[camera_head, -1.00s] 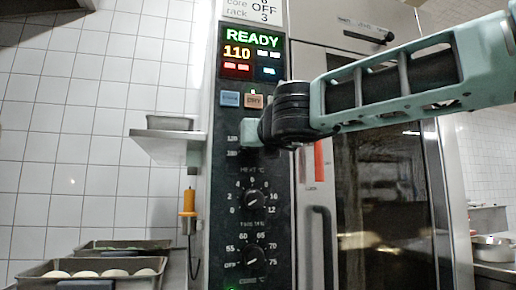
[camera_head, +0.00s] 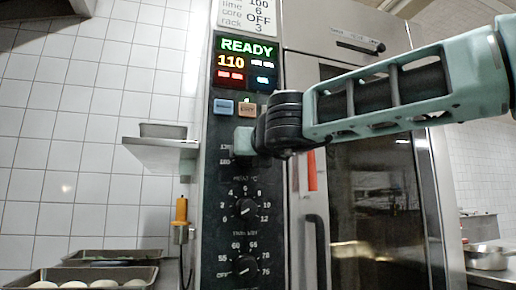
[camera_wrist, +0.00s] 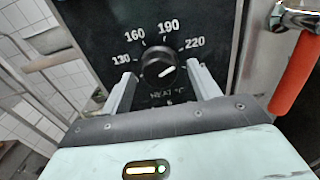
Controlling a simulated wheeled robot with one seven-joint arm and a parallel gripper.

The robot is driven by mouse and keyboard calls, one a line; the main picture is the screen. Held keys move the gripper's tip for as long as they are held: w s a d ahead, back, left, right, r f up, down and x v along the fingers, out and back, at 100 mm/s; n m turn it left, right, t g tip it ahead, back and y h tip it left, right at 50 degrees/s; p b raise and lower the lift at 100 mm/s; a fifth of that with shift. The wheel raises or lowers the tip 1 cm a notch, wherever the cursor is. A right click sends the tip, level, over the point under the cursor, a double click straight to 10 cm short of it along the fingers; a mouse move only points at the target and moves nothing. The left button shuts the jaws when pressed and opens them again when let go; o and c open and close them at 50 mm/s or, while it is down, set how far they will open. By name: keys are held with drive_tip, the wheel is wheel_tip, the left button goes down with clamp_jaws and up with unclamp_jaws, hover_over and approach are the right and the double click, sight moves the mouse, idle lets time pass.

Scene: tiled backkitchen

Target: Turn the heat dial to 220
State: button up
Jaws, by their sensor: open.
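The heat dial (camera_wrist: 159,66) is a round black knob in the wrist view, with 130, 160, 190 and 220 printed around it and "HEAT °C" below. In the head view my gripper (camera_head: 243,141) is in front of the panel and hides this dial.
The black control panel (camera_head: 212,200) carries a lit display (camera_head: 247,62) reading READY and 110, two buttons, and two lower dials (camera_head: 245,208) (camera_head: 246,266). An orange-red handle (camera_wrist: 297,78) is close on the right. A shelf (camera_head: 160,148) and trays (camera_head: 110,257) stand left.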

drive_tip(key=b+v, duration=0.1)
drive_tip(key=v, duration=1.6)
drive_tip(key=shift+d, duration=0.15)
